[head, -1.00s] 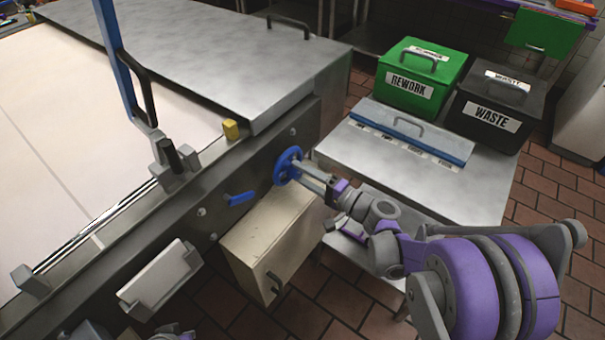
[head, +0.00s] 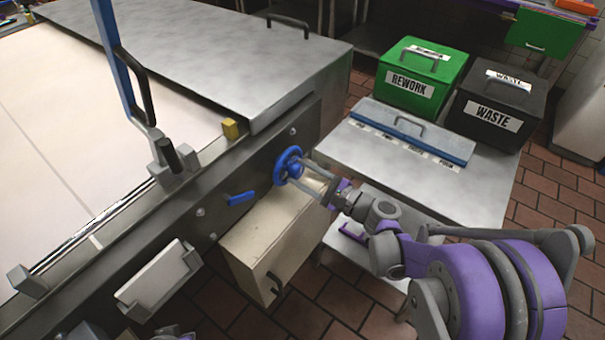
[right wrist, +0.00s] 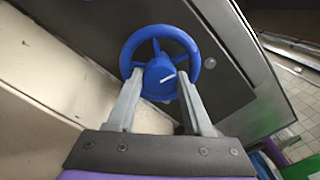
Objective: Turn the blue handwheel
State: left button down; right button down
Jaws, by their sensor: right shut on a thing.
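The blue handwheel (head: 287,166) sits on the dark side panel of the long machine, with its rim, spokes and hub facing outward. In the right wrist view the handwheel (right wrist: 160,42) shows a white mark on its hub (right wrist: 160,76). My right gripper (head: 291,170) reaches it from the right. In the right wrist view my right gripper's fingers (right wrist: 158,80) lie on either side of the hub, inside the rim, shut on it. The exact finger contact is partly hidden. My left gripper is not in view.
A blue lever (head: 240,198) is left of the wheel on the same panel. A beige box (head: 268,228) stands below the wheel. Green REWORK (head: 425,75) and black WASTE (head: 497,108) bins stand behind.

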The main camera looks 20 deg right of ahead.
jog(key=shift+m, duration=1.1)
jog(key=shift+c, duration=1.4)
grip_release()
jog(key=v, duration=1.1)
jog(key=shift+p, duration=0.3)
